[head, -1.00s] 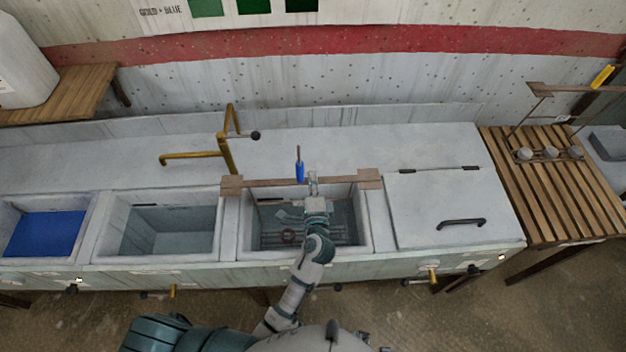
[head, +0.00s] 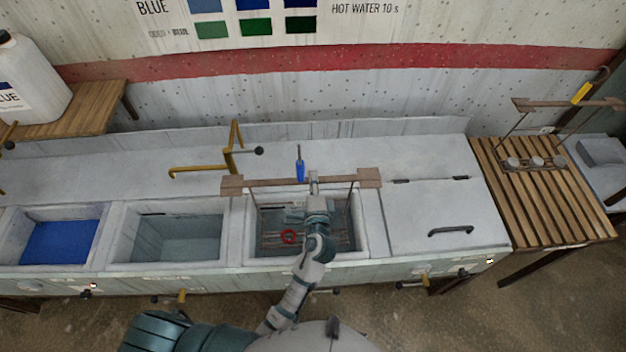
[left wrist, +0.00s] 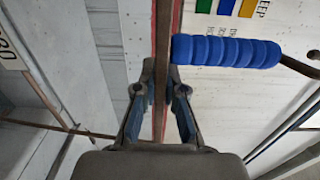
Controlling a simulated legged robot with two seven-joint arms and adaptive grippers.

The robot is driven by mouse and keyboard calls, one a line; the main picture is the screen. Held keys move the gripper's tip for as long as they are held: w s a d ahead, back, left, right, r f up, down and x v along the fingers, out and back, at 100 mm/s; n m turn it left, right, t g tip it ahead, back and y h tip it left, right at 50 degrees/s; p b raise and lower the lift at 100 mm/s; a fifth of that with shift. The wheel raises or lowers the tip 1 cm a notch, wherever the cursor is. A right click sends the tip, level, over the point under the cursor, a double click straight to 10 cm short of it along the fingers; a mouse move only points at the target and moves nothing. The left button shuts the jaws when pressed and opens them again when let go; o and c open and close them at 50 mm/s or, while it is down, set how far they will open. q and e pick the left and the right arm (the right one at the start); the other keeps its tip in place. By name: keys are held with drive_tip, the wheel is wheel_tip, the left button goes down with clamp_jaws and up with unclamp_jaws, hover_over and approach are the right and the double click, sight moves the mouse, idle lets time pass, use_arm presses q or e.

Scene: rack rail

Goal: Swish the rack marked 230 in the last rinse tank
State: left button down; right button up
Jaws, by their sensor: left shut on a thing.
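My left gripper (head: 314,180) is shut on the wooden crossbar of a rack (head: 240,184) with a blue handle (head: 300,170). The rack hangs over the third tank (head: 251,246), with its wire base and a red ring (head: 289,237) down inside the tank. My forearm hides part of it. In the left wrist view the jaws (left wrist: 160,100) clasp the bar, with the blue handle (left wrist: 226,51) beside them. A white plate (left wrist: 10,45) there carries digits, partly cut off and hard to read. My right gripper is not in view.
Left of this tank are a grey-water tank (head: 179,238) and a blue-filled tank (head: 58,242). A lidded section (head: 440,205) is at the right. A yellow-handled rack (head: 530,163) stands on the slatted bench (head: 530,205). A brass tap (head: 200,171) stands behind the tanks.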

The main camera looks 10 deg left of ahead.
use_arm(q)
drive_tip(key=r+p, duration=0.2)
drive_tip(key=r, duration=0.1)
drive_tip(key=r+p, duration=0.5)
drive_tip(key=r, duration=0.1)
drive_tip(key=shift+s+d+r+p, duration=0.2)
drive_tip(key=shift+s+r+p, duration=0.05)
drive_tip(key=shift+s+p, duration=0.15)
drive_tip(key=shift+f, duration=0.1)
